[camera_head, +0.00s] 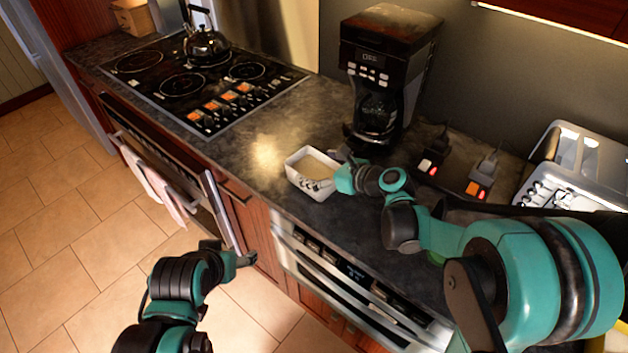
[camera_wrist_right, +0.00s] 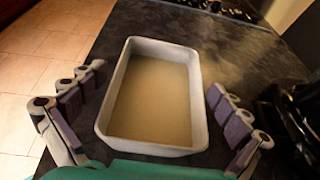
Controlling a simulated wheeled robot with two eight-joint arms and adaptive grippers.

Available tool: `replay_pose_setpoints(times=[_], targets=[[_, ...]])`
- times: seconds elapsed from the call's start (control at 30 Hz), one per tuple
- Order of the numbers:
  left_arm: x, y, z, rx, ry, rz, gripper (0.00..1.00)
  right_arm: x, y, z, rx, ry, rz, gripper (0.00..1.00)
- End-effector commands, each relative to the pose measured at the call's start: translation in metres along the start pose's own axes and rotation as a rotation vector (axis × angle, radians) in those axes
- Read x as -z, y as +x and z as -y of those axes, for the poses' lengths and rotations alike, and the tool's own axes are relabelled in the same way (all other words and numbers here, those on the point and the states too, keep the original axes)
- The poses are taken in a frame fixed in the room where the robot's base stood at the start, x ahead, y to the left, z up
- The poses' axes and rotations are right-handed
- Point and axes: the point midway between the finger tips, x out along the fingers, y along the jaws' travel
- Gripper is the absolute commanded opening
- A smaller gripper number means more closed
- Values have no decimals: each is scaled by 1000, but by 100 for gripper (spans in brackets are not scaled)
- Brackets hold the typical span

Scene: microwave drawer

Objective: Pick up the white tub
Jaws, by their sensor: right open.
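The white tub (camera_head: 302,167) is an open rectangular container on the dark countertop, near its front edge, left of the coffee maker. In the right wrist view the tub (camera_wrist_right: 152,95) fills the middle, with a beige inside. My right gripper (camera_head: 326,170) is at the tub's right side in the head view. In the wrist view its fingers (camera_wrist_right: 150,118) are spread wide, one set on each side of the tub, with gaps showing between them and the walls. My left gripper (camera_head: 241,253) hangs in front of the cabinets, away from the tub; its jaw opening is unclear.
A black coffee maker (camera_head: 385,75) stands behind the tub. A cooktop (camera_head: 190,84) with a kettle (camera_head: 205,45) is to the left. Black plug blocks (camera_head: 445,165) and a white dish rack (camera_head: 572,185) are to the right. A microwave drawer (camera_head: 345,285) sits below the counter.

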Motion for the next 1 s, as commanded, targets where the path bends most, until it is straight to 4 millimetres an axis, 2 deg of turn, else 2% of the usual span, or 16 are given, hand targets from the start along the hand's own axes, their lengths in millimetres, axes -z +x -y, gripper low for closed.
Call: replay_pose_setpoints(times=[0.07,0.27,0.47,0.8,1.0], targets=[[-2,3,0,0,0,0,72,1,9,0,-1,0,0,100],[-1,2,0,0,0,0,72,-1,9,0,1,0,0,100],[-1,2,0,0,0,0,72,-1,8,0,1,0,0,50],[-1,1,0,0,0,0,72,-2,8,0,0,-1,0,49],[5,-7,0,0,0,0,72,-18,1,0,1,-1,0,49]])
